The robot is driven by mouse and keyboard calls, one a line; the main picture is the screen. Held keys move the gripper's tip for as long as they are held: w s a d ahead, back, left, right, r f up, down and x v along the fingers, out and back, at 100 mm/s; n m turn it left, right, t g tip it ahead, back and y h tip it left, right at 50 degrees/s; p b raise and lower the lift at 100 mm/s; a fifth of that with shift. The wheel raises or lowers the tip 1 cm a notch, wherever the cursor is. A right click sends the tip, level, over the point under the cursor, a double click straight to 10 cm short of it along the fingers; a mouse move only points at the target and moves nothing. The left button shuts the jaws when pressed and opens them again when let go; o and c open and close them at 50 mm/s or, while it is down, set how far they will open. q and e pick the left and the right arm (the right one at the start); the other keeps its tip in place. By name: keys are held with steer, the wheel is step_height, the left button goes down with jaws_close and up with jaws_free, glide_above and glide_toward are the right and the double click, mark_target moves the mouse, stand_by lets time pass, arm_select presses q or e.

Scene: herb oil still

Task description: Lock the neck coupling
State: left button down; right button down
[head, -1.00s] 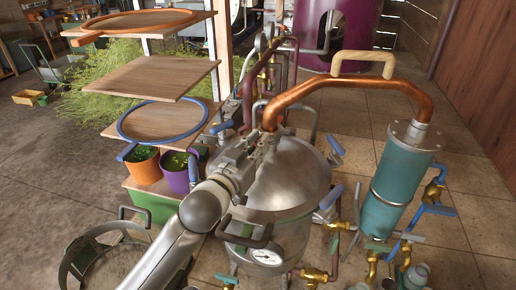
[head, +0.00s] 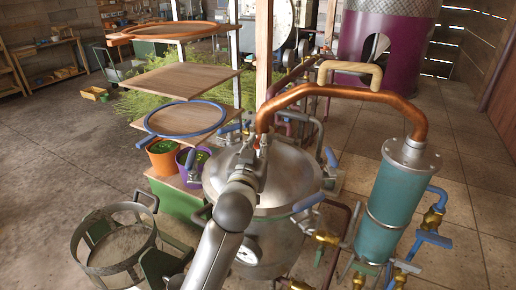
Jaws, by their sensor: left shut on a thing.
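The steel still pot (head: 305,172) stands in the middle of the head view, with a domed lid. A copper swan-neck pipe (head: 335,91) arches from the top of the lid to the teal condenser (head: 392,195) on the right. The neck coupling (head: 264,144) is at the pipe's lower left end, partly hidden by my gripper. My left gripper (head: 253,156) is at the coupling and shut on a part of it. The fingers hide which part they hold and whether the coupling is locked. My right gripper is not in view.
A wooden handle (head: 350,73) rises from the copper pipe. Shelves with a blue ring (head: 187,119) and potted herbs (head: 163,158) stand left of the pot. A round metal basket frame (head: 112,241) is at the lower left. Brass valves and pipes crowd the lower right.

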arm_select(q)
steer(key=shift+r, duration=0.4)
steer(key=c, duration=1.4)
jaws_free()
steer(key=shift+s, duration=0.1)
steer(key=s, duration=0.4)
steer(key=s+a, duration=0.1)
steer(key=s, duration=0.2)
steer(key=s+a, duration=0.1)
steer(key=s, duration=0.3)
steer(key=shift+s+f, duration=0.35)
steer(key=shift+f, duration=0.05)
